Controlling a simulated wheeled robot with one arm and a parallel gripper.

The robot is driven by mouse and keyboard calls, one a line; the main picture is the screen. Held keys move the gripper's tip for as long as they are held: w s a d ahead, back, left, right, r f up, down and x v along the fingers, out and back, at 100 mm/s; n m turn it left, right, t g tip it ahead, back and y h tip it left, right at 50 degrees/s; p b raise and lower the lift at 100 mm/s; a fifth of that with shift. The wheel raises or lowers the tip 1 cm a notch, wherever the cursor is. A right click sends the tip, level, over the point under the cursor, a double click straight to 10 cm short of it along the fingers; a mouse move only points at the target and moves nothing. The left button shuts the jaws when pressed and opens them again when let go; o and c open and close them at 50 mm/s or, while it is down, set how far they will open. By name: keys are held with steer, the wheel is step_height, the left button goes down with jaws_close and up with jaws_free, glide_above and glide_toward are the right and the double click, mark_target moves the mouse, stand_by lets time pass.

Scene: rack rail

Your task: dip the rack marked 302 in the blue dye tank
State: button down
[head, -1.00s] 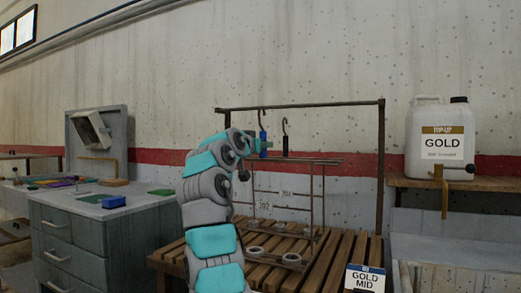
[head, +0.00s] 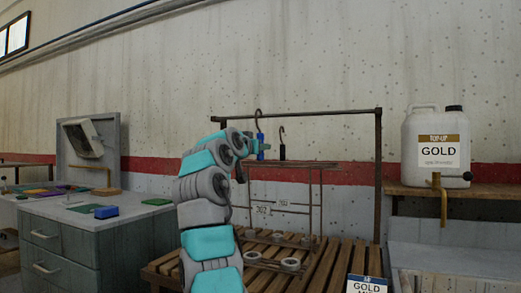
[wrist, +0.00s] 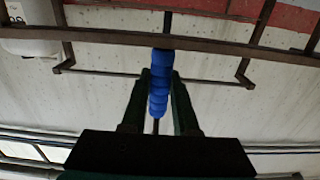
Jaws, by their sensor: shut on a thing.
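My gripper (head: 258,148) is shut on the blue grip (wrist: 160,85) below the hook of a wire rack (head: 250,226); both fingers flank the grip in the wrist view. The hook top stands a little above the dark hanging rail (head: 320,113). This rack's tag (head: 262,210) is small; its number looks like 302 or 202. Just behind it hangs another rack with a black hook (head: 282,144) and a tag (head: 283,203) that I cannot read surely. The two frames overlap in the view. No blue dye tank is visible.
A slatted wooden bench (head: 330,262) lies below the racks. A sign (head: 367,284) reads GOLD. A white GOLD jug (head: 437,147) stands on a shelf at right, above a pale basin (head: 460,256).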

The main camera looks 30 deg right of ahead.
steer(key=b+v, duration=0.4)
steer(key=v, duration=0.4)
steer(key=shift+s+a, duration=0.2)
stand_by(0.4)
steer(key=c, duration=1.3)
jaws_free()
jaws_close()
